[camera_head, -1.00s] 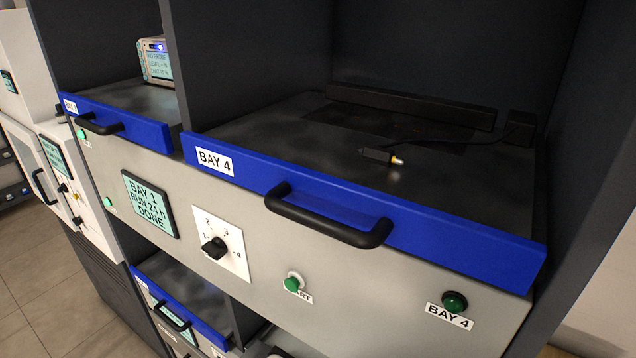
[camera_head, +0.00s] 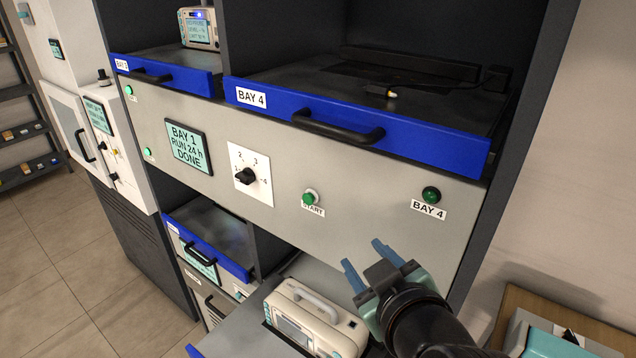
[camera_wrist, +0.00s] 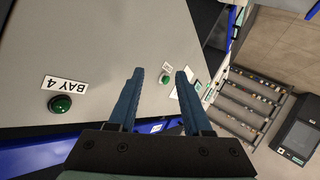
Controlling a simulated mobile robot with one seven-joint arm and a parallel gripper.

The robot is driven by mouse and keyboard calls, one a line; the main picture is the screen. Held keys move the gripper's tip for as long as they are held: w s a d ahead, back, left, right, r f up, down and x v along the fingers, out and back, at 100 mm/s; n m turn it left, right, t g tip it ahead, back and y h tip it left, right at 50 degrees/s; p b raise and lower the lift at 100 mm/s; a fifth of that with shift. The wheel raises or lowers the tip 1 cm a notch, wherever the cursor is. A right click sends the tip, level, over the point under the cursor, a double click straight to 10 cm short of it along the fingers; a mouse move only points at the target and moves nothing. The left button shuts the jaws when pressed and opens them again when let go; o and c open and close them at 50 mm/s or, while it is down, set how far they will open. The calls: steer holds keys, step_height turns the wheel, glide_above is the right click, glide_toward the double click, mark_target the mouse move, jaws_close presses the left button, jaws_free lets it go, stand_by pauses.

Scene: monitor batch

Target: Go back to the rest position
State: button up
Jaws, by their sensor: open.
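My gripper (camera_head: 364,262) is in front of the grey control panel (camera_head: 330,225), low and right of the START button (camera_head: 309,196). Its two blue fingers are apart with nothing between them. They also show in the wrist view (camera_wrist: 160,75), pointing toward the panel area, with the green BAY 4 lamp (camera_wrist: 60,104) at left. No finger appears to touch anything.
The BAY 4 drawer (camera_head: 400,140) with its black handle is above, holding a cable plug (camera_head: 388,93). A cream monitor (camera_head: 312,322) stands on a lower shelf just left of my gripper. A wooden surface with a teal-topped item (camera_head: 560,340) is at lower right. Floor is clear at left.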

steer(key=s+a+r+m+t+h, duration=0.15)
steer(key=r+t, duration=0.25)
steer(key=r, duration=0.6)
steer(key=a+r+m+t, duration=0.2)
steer(key=r+t, duration=0.1)
steer(key=r, duration=0.7)
steer(key=s+a+r+m+t, duration=0.1)
steer(key=s+r+m+t, duration=0.1)
steer(key=s+r, duration=0.3)
steer(key=s+a+r+m+t+h+b, duration=0.1)
steer(key=s+r+t, duration=0.4)
steer(key=r, duration=0.5)
steer(key=shift+s+a+r+m, duration=0.15)
steer(key=shift+a+r+m, duration=0.3)
steer(key=shift+a, duration=0.1)
steer(key=shift+f, duration=0.1)
